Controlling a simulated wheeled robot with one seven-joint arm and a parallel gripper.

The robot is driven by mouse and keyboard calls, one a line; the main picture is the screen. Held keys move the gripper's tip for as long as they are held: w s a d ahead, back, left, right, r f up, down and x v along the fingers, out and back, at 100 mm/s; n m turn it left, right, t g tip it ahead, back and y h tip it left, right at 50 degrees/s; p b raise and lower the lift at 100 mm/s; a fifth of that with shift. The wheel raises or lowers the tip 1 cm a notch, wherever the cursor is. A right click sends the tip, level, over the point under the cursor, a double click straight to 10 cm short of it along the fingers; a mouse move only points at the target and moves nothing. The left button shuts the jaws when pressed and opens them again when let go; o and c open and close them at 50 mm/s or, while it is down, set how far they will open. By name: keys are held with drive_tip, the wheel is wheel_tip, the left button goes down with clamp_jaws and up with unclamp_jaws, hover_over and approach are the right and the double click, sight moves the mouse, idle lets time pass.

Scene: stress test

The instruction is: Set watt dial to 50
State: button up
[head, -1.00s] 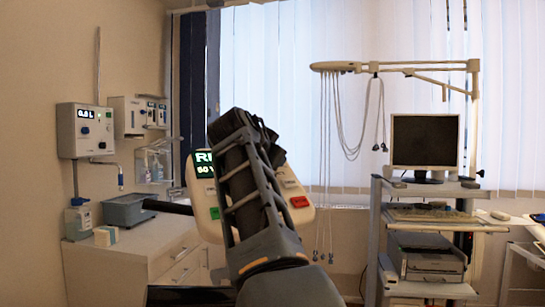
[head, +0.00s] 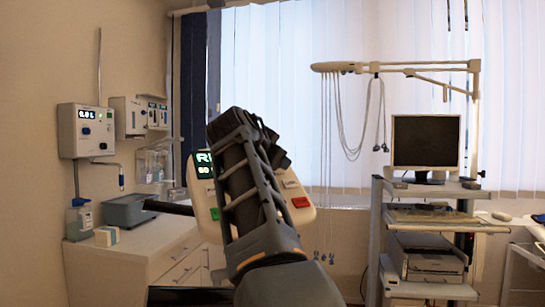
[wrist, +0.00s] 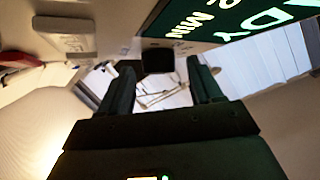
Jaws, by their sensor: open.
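A cream console (head: 301,217) with rounded corners stands behind my arm in the head view. Its dark green display (head: 204,164) is partly hidden; the first letter is R, and the small line below looks like 50 but is blurred. A green button (head: 215,213) and a red button (head: 300,202) flank my arm. In the wrist view the display (wrist: 230,18) shows tilted letters ending in "DY" and "MIN". My gripper (wrist: 160,75) is open, its dark fingers apart. A dark block (wrist: 157,60), possibly the dial, shows between the fingertips; I cannot tell whether they touch it.
A white button (wrist: 65,25) and a red edge (wrist: 18,56) are near the left finger in the wrist view. A counter (head: 135,250) with a grey box (head: 128,212) is at left. A trolley with a monitor (head: 425,142) stands at right.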

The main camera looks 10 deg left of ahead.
drive_tip(key=b+v, duration=0.2)
drive_tip(key=v, duration=0.5)
drive_tip(key=shift+s, duration=0.4)
